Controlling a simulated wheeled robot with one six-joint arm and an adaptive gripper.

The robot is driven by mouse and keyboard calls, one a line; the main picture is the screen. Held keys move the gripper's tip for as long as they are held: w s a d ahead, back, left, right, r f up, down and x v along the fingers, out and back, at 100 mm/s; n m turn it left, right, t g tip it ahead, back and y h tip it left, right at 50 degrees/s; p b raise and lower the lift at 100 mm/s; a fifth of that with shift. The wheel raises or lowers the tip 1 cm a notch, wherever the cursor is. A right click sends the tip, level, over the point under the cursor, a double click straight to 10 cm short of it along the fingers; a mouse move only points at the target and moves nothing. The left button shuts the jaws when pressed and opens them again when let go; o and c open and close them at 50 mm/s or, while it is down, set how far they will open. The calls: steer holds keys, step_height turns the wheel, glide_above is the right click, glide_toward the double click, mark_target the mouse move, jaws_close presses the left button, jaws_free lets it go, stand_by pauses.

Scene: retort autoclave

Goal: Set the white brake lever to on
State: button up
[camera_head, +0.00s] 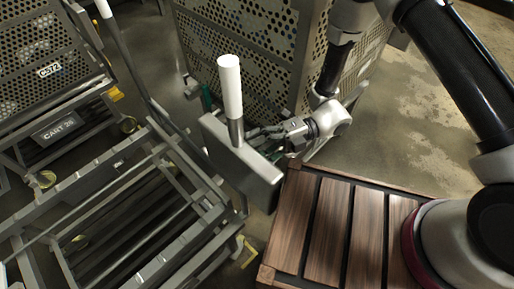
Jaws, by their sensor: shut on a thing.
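The white brake lever (230,87) has a white cylindrical grip on a bare metal shaft. It stands close to upright, rising from the top of a grey metal box (262,182). My gripper (252,133) comes in from the right, low above the box top. Its fingers are shut on the lever's metal shaft, below the white grip. The far fingertip is partly hidden behind the shaft. No on or off marking is readable on the box.
A slatted wooden platform (330,222) lies right of the box. A rail frame (150,215) stands to the left, with a perforated cart marked "CART 25" (62,125) behind it. A perforated metal crate (285,50) rises just behind the gripper. Open concrete floor (420,120) lies to the right.

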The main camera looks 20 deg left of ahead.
steer(key=shift+s+d, duration=0.1)
steer(key=shift+d, duration=0.05)
steer(key=shift+s+d+f+n+g+y, duration=0.25)
steer(key=shift+s+d+f+n+g, duration=0.55)
steer(key=shift+n, duration=0.95)
steer(key=shift+s+d+f+n+g+y, duration=0.4)
steer(key=shift+d+n, duration=0.8)
steer(key=shift+n, duration=0.5)
steer(key=shift+s+d+f+n+g+y, duration=0.15)
steer(key=shift+s+d+f+n+g, duration=0.65)
steer(key=shift+n, duration=0.95)
steer(key=shift+w+d+r, duration=0.15)
steer(key=shift+w+d, duration=0.1)
steer(key=shift+c, duration=0.2)
steer(key=o, duration=1.4)
steer(key=shift+o, duration=0.3)
steer(key=v, duration=0.8)
steer(key=shift+w+a+r, duration=0.25)
steer(key=shift+w, duration=0.15)
